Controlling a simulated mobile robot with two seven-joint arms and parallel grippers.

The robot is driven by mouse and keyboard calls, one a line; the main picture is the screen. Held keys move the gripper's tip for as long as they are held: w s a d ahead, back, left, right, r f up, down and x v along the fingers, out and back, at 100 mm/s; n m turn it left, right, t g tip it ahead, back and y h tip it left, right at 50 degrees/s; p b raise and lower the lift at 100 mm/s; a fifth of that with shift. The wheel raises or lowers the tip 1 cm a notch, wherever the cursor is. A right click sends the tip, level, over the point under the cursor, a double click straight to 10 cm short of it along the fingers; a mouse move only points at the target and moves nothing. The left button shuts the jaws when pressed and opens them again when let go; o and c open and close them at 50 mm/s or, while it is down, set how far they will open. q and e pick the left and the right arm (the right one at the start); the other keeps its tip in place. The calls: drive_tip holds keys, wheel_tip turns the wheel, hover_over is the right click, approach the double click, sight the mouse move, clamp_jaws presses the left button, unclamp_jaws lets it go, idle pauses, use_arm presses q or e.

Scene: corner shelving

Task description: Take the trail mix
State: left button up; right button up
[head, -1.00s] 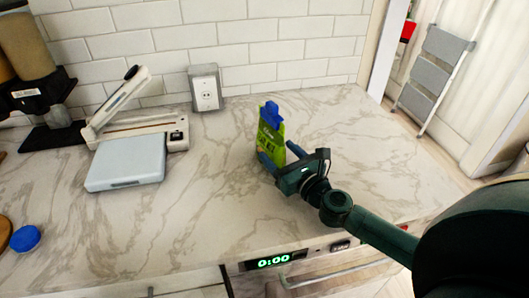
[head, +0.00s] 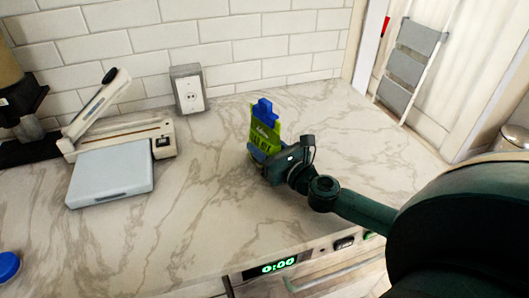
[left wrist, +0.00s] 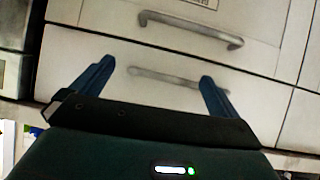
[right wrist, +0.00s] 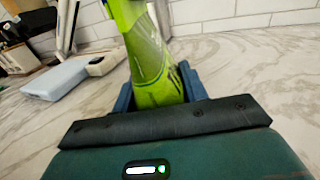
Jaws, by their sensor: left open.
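The trail mix (head: 262,133) is a green bag with a blue top, upright on the marble counter (head: 200,225). My right gripper (head: 264,153) is around its lower part, its fingers pressed in from both sides. In the right wrist view the bag (right wrist: 150,65) rises between the two blue fingers (right wrist: 160,92), which sit close against it. The bag's bottom edge is hidden by the gripper. My left gripper (left wrist: 155,85) shows only in the left wrist view, open and empty, facing white drawer fronts away from the bag.
A white and grey scale-like device (head: 110,175) with a raised arm stands at the left. An outlet box (head: 189,89) is by the tiled wall. A blue lid (head: 8,266) lies at the left edge. The counter around the bag is clear. A step ladder (head: 410,62) stands beyond.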

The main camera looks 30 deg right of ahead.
drive_tip(key=c, duration=0.8)
